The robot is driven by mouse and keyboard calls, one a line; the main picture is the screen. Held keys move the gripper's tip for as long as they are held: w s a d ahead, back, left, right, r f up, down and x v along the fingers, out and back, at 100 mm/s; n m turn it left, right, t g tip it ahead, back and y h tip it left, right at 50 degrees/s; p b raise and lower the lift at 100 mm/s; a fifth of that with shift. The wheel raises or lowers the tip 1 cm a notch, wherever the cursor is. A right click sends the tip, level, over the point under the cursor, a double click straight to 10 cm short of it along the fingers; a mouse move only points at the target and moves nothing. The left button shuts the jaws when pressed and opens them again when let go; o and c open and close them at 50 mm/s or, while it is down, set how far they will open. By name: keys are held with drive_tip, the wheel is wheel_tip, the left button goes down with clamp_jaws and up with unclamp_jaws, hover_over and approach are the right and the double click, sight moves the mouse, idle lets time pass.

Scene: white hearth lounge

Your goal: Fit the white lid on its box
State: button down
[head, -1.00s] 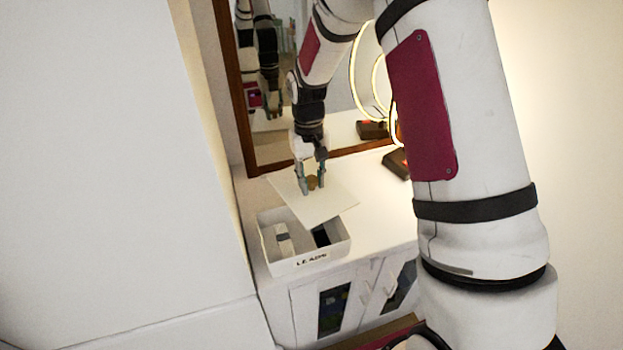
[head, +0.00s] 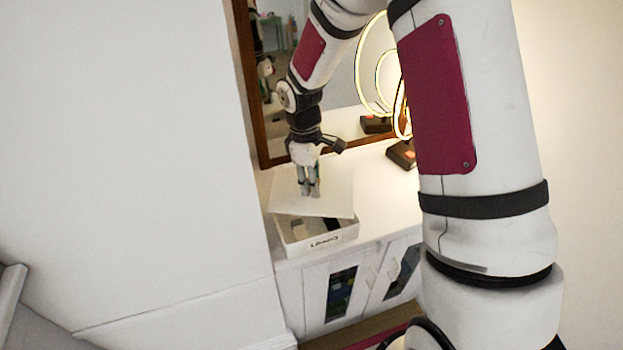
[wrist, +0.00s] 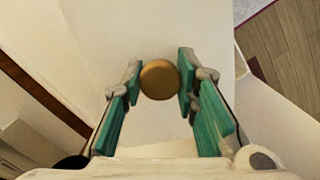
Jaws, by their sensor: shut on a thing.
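The white lid (head: 325,203) is a flat square panel with a round brass-coloured knob (wrist: 159,79) at its middle. My gripper (head: 313,194) is shut on that knob, one teal-padded finger on each side of it in the wrist view. The white box (head: 320,243) stands near the front edge of the cabinet, with dark lettering on its front. The lid is over the back part of the box, and the front of the opening shows uncovered with dark and light contents inside. Whether the lid touches the rim I cannot tell.
The white cabinet top (head: 385,205) is clear to the right of the box. A glowing ring lamp (head: 402,152) stands at the back right. A wood-framed mirror (head: 262,110) is behind, and a white wall (head: 130,150) rises close on the left.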

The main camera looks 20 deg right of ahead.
sight(315, 201)
drive_tip(key=n, duration=0.1)
drive_tip(key=s+r+n, duration=0.1)
drive_tip(key=s+n+p, duration=0.1)
drive_tip(key=n, duration=0.1)
drive_tip(key=shift+a+r, duration=0.1)
drive_tip(key=shift+r, duration=0.15)
drive_tip(key=shift+n, duration=0.5)
drive_tip(key=shift+f+b, duration=1.25)
drive_tip(key=shift+f, duration=1.6)
drive_tip(key=shift+f, duration=0.5)
drive_tip(key=c, duration=0.7)
unclamp_jaws()
drive_tip(key=shift+r+p, duration=1.55)
drive_tip(key=shift+r, duration=1.95)
